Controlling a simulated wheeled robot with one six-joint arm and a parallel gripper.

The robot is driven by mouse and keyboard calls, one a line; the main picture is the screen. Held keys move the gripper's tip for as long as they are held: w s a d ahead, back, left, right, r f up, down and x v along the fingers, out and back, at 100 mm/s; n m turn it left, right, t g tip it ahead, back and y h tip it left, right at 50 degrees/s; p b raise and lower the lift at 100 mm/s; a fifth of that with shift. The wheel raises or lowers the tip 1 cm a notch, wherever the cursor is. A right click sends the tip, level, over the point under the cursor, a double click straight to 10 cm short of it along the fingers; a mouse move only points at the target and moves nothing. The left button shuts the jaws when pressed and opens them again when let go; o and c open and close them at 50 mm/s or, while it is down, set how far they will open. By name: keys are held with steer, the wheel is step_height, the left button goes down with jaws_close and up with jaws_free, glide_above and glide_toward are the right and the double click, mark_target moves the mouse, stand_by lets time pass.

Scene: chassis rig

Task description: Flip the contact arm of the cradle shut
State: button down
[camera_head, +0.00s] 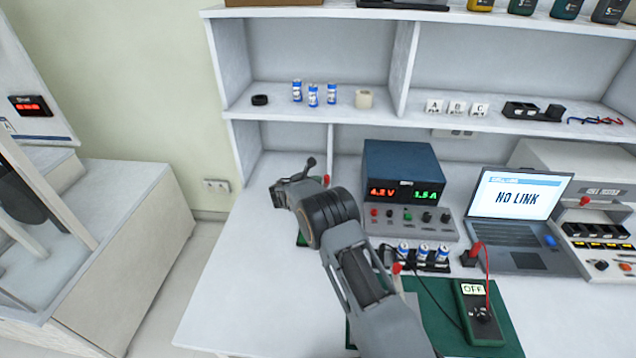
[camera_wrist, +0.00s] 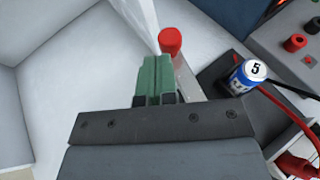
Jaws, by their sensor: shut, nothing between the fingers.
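In the wrist view, the green fingertips of my gripper (camera_wrist: 156,78) are together with nothing between them. The contact arm's red knob (camera_wrist: 170,41) shows just beyond and to the right of the tips; I cannot tell whether they touch. A pale strip runs from the knob down behind my fingers. The arm stands clear of the cell marked 5 (camera_wrist: 243,78), which sits in the black cradle to the right. In the head view, the cradle (camera_head: 430,265) holds several blue-and-white cells in front of the power supply.
The power supply (camera_head: 402,165) stands behind the cradle. A laptop (camera_head: 517,200) reading NO LINK is to the right, and a green multimeter (camera_head: 480,315) with red and black leads lies in front. The white bench left of my arm is clear.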

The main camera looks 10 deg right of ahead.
steer(key=p+v, duration=0.3)
steer(key=v, duration=1.1)
steer(key=shift+d, duration=0.1)
stand_by(0.3)
